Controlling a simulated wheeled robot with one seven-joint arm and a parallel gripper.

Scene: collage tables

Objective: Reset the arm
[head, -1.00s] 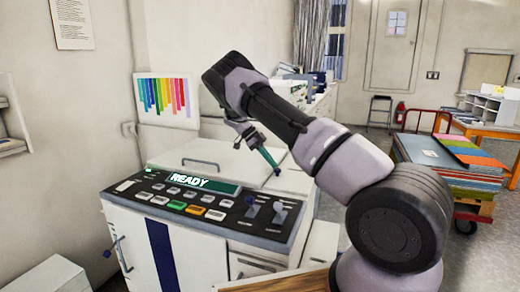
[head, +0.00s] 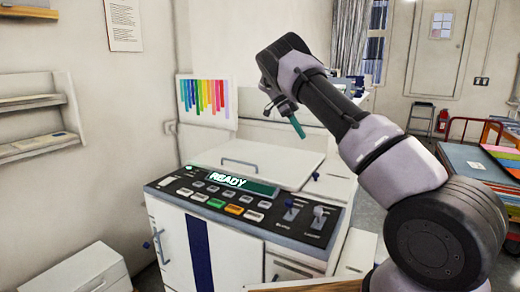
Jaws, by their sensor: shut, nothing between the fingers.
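My arm rises from the lower right of the head view and bends over toward the upper middle. My gripper (head: 297,126) hangs from the dark wrist, with teal fingertips pointing down and to the right. It is shut and empty, in the air in front of the white lid of the machine, touching nothing that I can see. The machine (head: 240,165) has a closed lid and a dark panel whose display (head: 243,183) reads READY.
Wall shelves (head: 40,145) are at left, with a white box (head: 85,272) below. A cart with coloured sheets (head: 480,165) stands at right.

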